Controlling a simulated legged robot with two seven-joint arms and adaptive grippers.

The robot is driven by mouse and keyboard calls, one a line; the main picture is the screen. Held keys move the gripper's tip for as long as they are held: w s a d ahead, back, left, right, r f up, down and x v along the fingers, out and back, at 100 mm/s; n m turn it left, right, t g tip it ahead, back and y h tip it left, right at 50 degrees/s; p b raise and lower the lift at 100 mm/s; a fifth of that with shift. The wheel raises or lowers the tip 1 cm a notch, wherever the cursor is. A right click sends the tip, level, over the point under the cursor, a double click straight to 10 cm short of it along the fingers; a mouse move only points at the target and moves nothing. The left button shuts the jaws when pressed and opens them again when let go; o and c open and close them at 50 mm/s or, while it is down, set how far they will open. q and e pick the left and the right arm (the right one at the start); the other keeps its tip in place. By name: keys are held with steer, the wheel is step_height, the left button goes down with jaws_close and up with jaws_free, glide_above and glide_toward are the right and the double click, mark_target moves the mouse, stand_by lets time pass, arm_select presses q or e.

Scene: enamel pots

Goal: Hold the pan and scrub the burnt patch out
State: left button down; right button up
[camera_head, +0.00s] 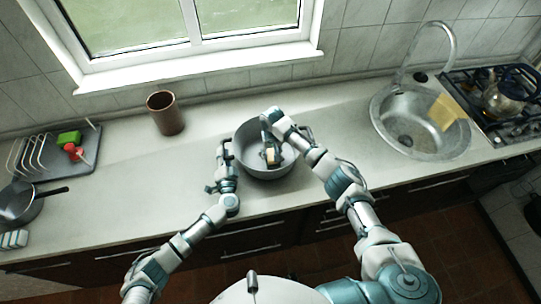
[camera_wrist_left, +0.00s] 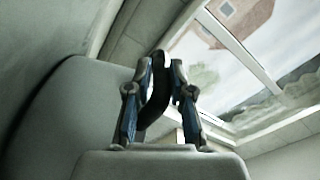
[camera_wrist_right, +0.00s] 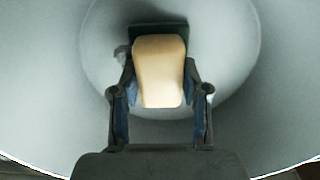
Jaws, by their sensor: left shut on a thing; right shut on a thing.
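The grey pan (camera_head: 246,162) stands on the counter below the window. My left gripper (camera_head: 226,152) is at its left side; in the left wrist view its fingers are shut on the dark pan handle (camera_wrist_left: 156,100), beside the pan's grey wall (camera_wrist_left: 65,110). My right gripper (camera_head: 269,142) reaches down inside the pan, shut on a scrubbing brush (camera_wrist_right: 160,70) with a pale wooden back and a dark part behind it. A small dark, mottled patch (camera_wrist_right: 121,54) shows on the pan floor left of the brush. Whether the brush touches the floor is unclear.
A brown pot (camera_head: 165,113) stands left of the pan. Further left are a dish rack (camera_head: 50,158) with a green sponge (camera_head: 69,138) and a saucepan (camera_head: 17,205). A sink (camera_head: 395,130) with a yellow cloth (camera_head: 444,111) and a hob with a kettle (camera_head: 503,98) are right.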

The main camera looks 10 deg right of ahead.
mark_target(260, 157)
steer(key=shift+s+d+f, duration=0.1)
steer(key=shift+d+f, duration=0.05)
steer(key=shift+d, duration=1.8)
steer(key=shift+a, duration=4.05)
steer(key=shift+w+a, duration=0.1)
steer(key=shift+w, duration=0.15)
steer(key=shift+w+f, duration=0.15)
steer(key=shift+w, duration=0.8)
steer(key=shift+s+d, duration=0.15)
steer(key=shift+d, duration=3.95)
steer(key=shift+a+f, duration=0.15)
steer(key=shift+a, duration=0.95)
steer(key=shift+a+f, duration=0.15)
steer(key=shift+a, duration=2.85)
steer(key=shift+d+r, duration=0.15)
steer(key=shift+d, duration=1.85)
steer(key=shift+d+r, duration=0.15)
steer(key=shift+d, duration=1.85)
steer(key=shift+d+f, duration=0.1)
steer(key=shift+d, duration=0.15)
steer(key=shift+a, duration=2.5)
steer(key=shift+a+f, duration=0.1)
steer(key=shift+a, duration=1.65)
